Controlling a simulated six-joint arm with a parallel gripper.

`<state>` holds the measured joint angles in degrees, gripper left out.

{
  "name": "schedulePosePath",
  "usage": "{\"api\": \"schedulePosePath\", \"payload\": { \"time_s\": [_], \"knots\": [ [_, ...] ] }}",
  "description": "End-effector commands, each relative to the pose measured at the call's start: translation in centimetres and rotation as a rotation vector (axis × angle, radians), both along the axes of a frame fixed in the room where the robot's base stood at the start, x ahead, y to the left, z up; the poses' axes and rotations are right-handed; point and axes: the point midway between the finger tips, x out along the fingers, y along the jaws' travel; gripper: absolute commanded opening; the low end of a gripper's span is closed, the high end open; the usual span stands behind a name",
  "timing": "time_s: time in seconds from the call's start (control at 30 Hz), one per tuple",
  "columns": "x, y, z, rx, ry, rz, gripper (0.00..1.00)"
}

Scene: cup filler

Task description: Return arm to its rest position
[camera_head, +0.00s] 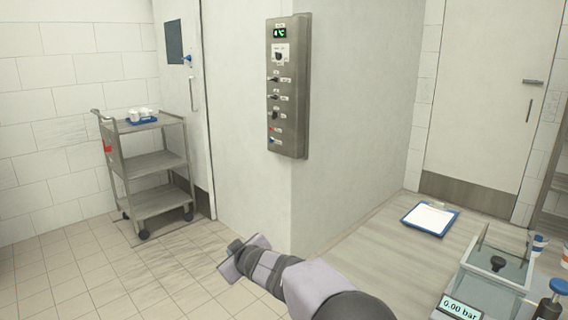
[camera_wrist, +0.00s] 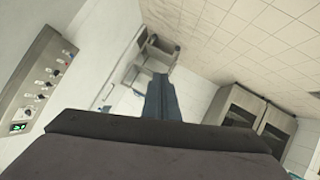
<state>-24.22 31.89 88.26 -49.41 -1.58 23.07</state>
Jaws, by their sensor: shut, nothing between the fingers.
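My arm (camera_head: 310,280) reaches from the lower right of the head view toward the middle, in front of the wall corner. Its wrist end is over the tiled floor, left of the table. My gripper (camera_wrist: 159,78) shows in the wrist view with its dark fingers together. It is shut and empty, pointing into free air. The fingers cannot be made out clearly in the head view.
A control panel (camera_head: 288,86) hangs on the wall corner. A grey trolley (camera_head: 155,162) with white cups stands at the left. The table (camera_head: 375,245) bears a blue clipboard (camera_head: 430,218) and a filling machine (camera_head: 492,277) reading 0.00 bar. Floor around my wrist is clear.

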Motion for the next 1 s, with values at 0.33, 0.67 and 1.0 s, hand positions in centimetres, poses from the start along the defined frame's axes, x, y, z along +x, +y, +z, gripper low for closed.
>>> {"api": "schedulePosePath", "payload": {
  "time_s": [0.33,0.67,1.0],
  "knots": [
    [-5.1,-9.7,-3.1,0.028,0.258,-0.298,0.0],
    [-20.5,-19.2,-8.5,0.073,0.743,-0.662,0.0],
    [-34.5,-20.9,-10.4,0.149,1.129,-0.827,0.0]
  ]
}}
